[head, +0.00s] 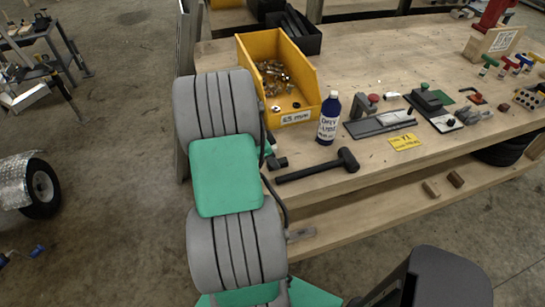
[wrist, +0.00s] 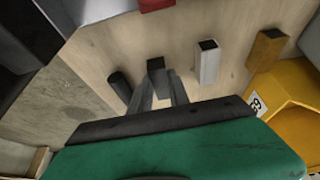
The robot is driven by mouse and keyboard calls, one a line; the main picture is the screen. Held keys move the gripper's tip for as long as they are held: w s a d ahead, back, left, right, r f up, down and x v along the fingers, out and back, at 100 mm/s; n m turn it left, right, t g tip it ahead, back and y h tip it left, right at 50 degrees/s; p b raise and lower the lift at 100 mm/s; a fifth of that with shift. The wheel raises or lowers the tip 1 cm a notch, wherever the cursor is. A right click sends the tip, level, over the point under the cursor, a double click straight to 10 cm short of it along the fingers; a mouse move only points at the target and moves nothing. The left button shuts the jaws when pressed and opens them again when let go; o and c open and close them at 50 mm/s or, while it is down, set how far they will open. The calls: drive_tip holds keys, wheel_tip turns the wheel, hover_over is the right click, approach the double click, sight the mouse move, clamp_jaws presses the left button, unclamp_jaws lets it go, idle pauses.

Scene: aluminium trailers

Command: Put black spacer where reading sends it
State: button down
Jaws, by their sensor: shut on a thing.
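In the wrist view my gripper (wrist: 160,84) has its two grey fingers closed together on a small dark block with a square end, which looks like the black spacer (wrist: 155,64). A dark rounded piece (wrist: 120,86) lies to its left, apart from the fingers. A pale grey block (wrist: 208,60) and a brown block (wrist: 265,48) stand to its right. In the head view my arm hides most of the gripper near the bench's left front edge. I cannot make out any reading; a yellow tag (head: 405,142) with small print lies on the bench.
A yellow bin (head: 252,52) of brass-coloured fittings, a labelled bottle (head: 329,118) and a black mallet (head: 318,166) are close to my arm on the wooden bench (head: 370,50). Measuring tools and coloured-handled pieces are at right. Two small blocks (head: 431,188) lie on the lower shelf.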

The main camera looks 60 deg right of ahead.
drive_tip(key=shift+f, duration=0.1)
drive_tip(key=c, duration=1.2)
unclamp_jaws()
drive_tip(key=shift+c, duration=0.2)
drive_tip(key=b+v, duration=0.2)
drive_tip(key=v, duration=1.1)
drive_tip(key=w+a+r+n+t, duration=0.2)
drive_tip(key=w+a+n, duration=0.3)
drive_tip(key=w+a, duration=0.1)
drive_tip(key=w+a+r+n+t, duration=0.1)
drive_tip(key=w+a+n+t, duration=0.15)
drive_tip(key=a+n, duration=0.4)
drive_tip(key=w+a+r+n+t, duration=0.1)
drive_tip(key=w+a+r+n, duration=0.2)
drive_tip(key=a, duration=0.7)
drive_tip(key=s+a+n+t+y, duration=0.1)
drive_tip(key=a+n, duration=0.5)
drive_tip(key=a, duration=0.2)
drive_tip(key=s+a+f+n+t+y, duration=0.1)
drive_tip(key=a+n+y, duration=0.1)
drive_tip(key=a+n, duration=0.4)
drive_tip(key=a, duration=0.2)
drive_tip(key=shift+s+a+f+n, duration=0.3)
drive_tip(key=shift+a+f+n, duration=0.05)
